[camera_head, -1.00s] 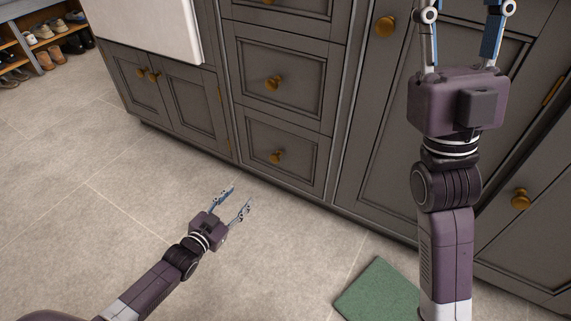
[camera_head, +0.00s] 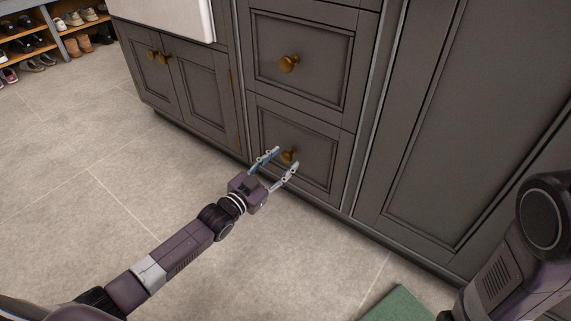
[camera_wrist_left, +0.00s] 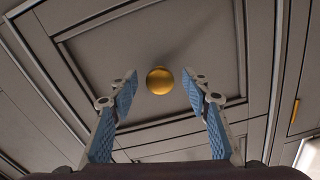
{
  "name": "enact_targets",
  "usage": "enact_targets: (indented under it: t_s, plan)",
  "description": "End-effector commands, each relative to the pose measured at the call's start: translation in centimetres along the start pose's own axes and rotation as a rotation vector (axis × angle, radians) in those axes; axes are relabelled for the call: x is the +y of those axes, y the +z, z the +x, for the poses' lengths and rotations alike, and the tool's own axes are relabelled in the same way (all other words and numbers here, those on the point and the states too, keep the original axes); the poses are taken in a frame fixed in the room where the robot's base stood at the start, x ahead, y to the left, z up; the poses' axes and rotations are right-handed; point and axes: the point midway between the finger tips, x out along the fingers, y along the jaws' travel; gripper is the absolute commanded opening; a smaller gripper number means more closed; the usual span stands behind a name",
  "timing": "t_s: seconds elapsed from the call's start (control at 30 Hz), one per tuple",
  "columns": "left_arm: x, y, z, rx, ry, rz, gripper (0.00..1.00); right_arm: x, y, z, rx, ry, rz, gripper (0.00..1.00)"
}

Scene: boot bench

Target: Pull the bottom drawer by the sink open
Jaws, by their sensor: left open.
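The bottom drawer (camera_head: 316,164) by the sink is a grey panelled front with a round brass knob (camera_head: 289,155), and it looks closed. My left gripper (camera_head: 284,158) is open, its two fingers pointing at the drawer on either side of the knob in the head view. In the left wrist view the knob (camera_wrist_left: 160,81) shows between and just beyond the open fingertips (camera_wrist_left: 164,83), with no visible contact. The drawer front (camera_wrist_left: 205,50) fills most of that view. My right gripper is out of the head view; only part of the right arm shows at the lower right.
Above is another drawer (camera_head: 302,62) with a brass knob. The white sink (camera_head: 172,15) sits over a two-door cabinet (camera_head: 190,90) at the left. A green mat (camera_head: 400,306) lies on the floor at the bottom. A shoe rack (camera_head: 50,35) stands far left. The tiled floor between is clear.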

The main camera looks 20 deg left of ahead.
Motion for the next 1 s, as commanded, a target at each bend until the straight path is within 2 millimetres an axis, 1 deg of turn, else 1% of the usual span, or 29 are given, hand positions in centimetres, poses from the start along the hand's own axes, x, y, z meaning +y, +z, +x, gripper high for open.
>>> enact_targets:
  t_s: [0.03,0.17,0.47,0.57,0.87,0.9,1.0]
  plan:
    - [0.1,0.3,0.7,0.001,0.0,0.001,0.44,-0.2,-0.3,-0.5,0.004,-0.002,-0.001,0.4]
    - [0.1,0.2,1.5,0.0,0.0,0.0,0.44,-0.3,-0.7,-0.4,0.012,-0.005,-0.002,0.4]
    - [0.0,0.0,1.8,-0.002,0.0,-0.001,0.44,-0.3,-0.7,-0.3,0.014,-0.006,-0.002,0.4]
    - [0.0,0.0,1.7,-0.002,0.0,-0.001,0.35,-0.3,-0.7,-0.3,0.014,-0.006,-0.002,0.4]
    - [0.0,0.1,1.7,-0.001,0.0,-0.001,0.02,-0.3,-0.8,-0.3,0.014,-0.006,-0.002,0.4]
    - [0.0,0.1,1.7,-0.001,0.0,-0.001,0.0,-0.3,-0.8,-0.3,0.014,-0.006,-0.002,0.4]
    - [0.0,0.1,1.7,-0.001,0.0,-0.001,0.0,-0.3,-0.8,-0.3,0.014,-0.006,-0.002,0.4]
